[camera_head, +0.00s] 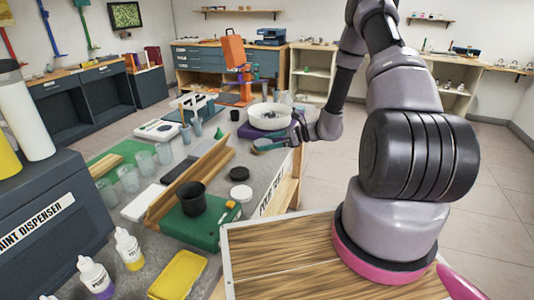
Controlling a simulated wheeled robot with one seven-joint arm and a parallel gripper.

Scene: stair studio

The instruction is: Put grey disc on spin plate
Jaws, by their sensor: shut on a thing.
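My gripper (282,141) is at the right edge of the grey table, just in front of the white round dish. It is shut on a small, flat, dark teal-grey thing (265,146), mostly hidden by the fingers; I cannot tell whether this is the grey disc. The white round dish (269,125) sits on a purple base (250,132) and looks like the spin plate. A dark disc (239,173) and a pale disc (241,193) lie on the table, nearer to me than my gripper.
Several clear cups (128,178) line the left side. Paint bottles (129,249) and a yellow tray (178,276) are in front. Floor at right is clear.

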